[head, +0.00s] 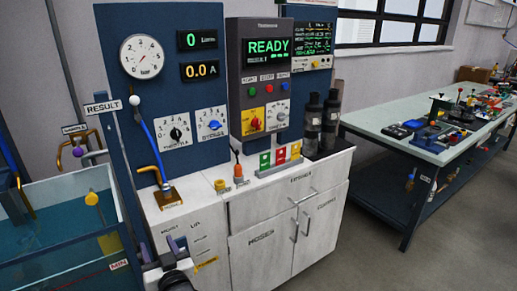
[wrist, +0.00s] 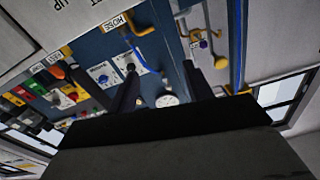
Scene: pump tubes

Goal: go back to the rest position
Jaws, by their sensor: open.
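My gripper (wrist: 159,68) shows in the wrist view with its two dark fingers apart and nothing between them. Beyond the fingers is the blue panel (wrist: 92,47), tilted in that view, with the round gauge (wrist: 167,100) showing between them. The panel (head: 183,95) stands upright in the head view, with its gauge (head: 142,56) and a blue hose (head: 148,140) leading down to a brass fitting (head: 167,195).
A white cabinet (head: 262,232) with shut doors bears the control box (head: 262,80), which reads READY, and two dark bottles (head: 322,122). A water tank (head: 60,225) stands at the left. A workbench (head: 400,148) with tools stands at the right. The floor (head: 375,245) before them is clear.

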